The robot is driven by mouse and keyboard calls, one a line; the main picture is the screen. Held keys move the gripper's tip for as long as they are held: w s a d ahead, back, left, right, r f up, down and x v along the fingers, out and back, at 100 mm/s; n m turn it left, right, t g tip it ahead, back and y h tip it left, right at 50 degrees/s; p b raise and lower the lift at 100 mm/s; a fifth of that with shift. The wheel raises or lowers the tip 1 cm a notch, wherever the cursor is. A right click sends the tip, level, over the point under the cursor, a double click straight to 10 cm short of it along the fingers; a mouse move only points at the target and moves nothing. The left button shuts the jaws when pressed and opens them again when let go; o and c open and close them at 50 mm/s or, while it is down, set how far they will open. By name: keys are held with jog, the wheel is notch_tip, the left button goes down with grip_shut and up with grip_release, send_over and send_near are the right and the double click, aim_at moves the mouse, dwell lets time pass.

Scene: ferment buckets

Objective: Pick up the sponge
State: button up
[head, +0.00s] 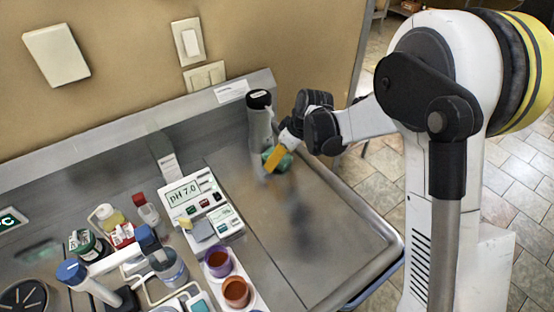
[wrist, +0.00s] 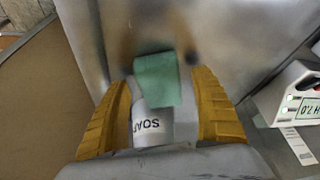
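The sponge is a small green block. In the wrist view the sponge (wrist: 157,80) shows between and a little past the two yellow fingers of my gripper (wrist: 160,82), with a gap on each side. The fingers are spread apart. In the head view the sponge (head: 285,161) shows as a bit of green beside a yellow finger of my gripper (head: 278,158), next to a grey bottle with a black cap (head: 260,125). My gripper partly hides it there. I cannot tell whether any finger touches it.
A white label reading SOAP (wrist: 152,126) shows between the fingers. A pH meter (head: 202,203) stands left of my gripper. Cups (head: 236,291) and several bottles crowd the front left. The steel counter's right part (head: 325,235) is clear. A wall runs behind.

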jog(key=c, duration=0.9)
jog(key=shift+r, duration=0.6)
jog(key=p+v, duration=0.1)
jog(key=v, duration=0.1)
jog(key=p+v, duration=0.1)
jog(key=v, duration=0.1)
jog(key=shift+w+r, duration=0.1)
jog(key=shift+w, duration=0.15)
jog(key=s+d+r+p, duration=0.1)
jog(key=d+r, duration=0.1)
jog(key=d, duration=0.1)
jog(key=s+d+r+p, duration=0.1)
jog(key=d+r, duration=0.1)
jog(key=d, duration=0.1)
jog(key=s+d+r+p, duration=0.1)
jog(key=s+d+r, duration=0.1)
jog(key=d, duration=0.1)
jog(key=shift+d, duration=0.3)
